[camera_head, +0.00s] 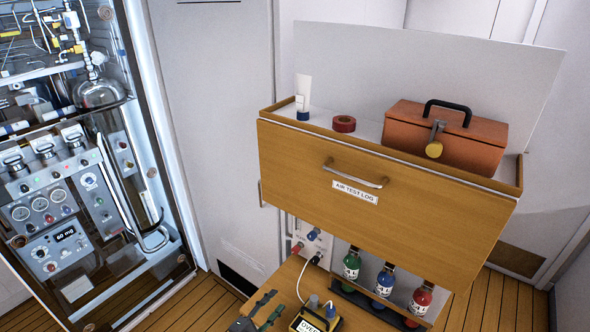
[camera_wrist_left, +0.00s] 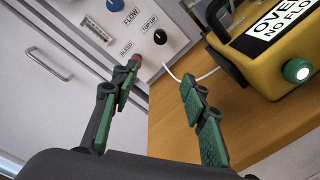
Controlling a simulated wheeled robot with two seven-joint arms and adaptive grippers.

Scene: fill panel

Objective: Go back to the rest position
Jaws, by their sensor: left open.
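My left gripper (camera_head: 266,306) is at the bottom edge of the head view, over the wooden worktop and just left of a yellow box. In the left wrist view its two green-padded fingers (camera_wrist_left: 160,88) are spread apart with nothing between them. The left finger's tip overlaps a small red knob on the pale panel in that view; I cannot tell if they touch. The yellow box (camera_wrist_left: 284,62) with a white label and a green button stands to the right of the fingers. My right gripper is not in either view.
A wooden drawer front (camera_head: 375,205) labelled "AIR TEST LOG" overhangs the worktop. Green, blue and red bottles (camera_head: 384,281) stand beneath it. A pale panel (camera_wrist_left: 125,35) with knobs and a white cable (camera_wrist_left: 180,74) is near the gripper. A gauge cabinet (camera_head: 45,215) stands left.

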